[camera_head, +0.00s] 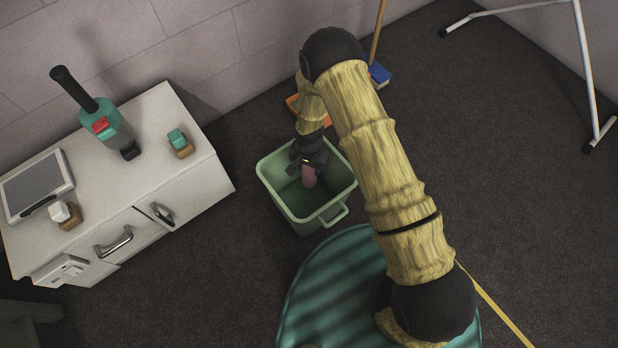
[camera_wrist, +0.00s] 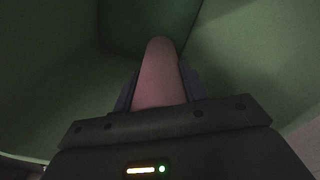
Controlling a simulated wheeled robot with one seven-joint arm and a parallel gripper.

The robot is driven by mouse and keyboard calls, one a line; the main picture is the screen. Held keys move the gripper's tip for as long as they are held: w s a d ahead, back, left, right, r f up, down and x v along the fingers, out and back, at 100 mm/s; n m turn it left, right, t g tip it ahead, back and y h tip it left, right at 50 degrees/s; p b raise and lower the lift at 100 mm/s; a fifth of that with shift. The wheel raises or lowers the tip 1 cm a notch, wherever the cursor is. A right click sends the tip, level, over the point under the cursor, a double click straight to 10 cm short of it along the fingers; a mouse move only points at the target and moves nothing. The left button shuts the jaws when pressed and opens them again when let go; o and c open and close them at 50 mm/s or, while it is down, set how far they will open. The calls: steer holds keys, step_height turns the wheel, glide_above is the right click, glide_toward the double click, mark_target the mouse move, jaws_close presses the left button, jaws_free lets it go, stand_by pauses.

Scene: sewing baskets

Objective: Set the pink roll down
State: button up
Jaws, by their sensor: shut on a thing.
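The pink roll (camera_head: 309,176) is held in my gripper (camera_head: 308,170), inside the opening of a green basket (camera_head: 328,217) on the floor. In the wrist view the pink roll (camera_wrist: 159,75) points away from the camera, between the two dark fingers of my gripper (camera_wrist: 158,88). The green walls of the basket (camera_wrist: 50,70) surround it there. I cannot tell whether the roll touches the basket's bottom. The gripper is shut on the roll.
An orange thing (camera_head: 293,105) lies behind the basket.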

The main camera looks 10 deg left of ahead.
steer(key=shift+r, duration=0.1)
steer(key=shift+f+b, duration=1.4)
steer(key=shift+f, duration=1.1)
steer(key=shift+w, duration=0.1)
steer(key=shift+f, duration=0.15)
steer(key=o, duration=1.1)
step_height(320, 180, up, 12)
steer(key=p, duration=0.7)
glide_above(309, 174)
steer(key=w, duration=0.2)
steer(key=shift+s+a, duration=0.1)
steer(key=shift+a, duration=0.1)
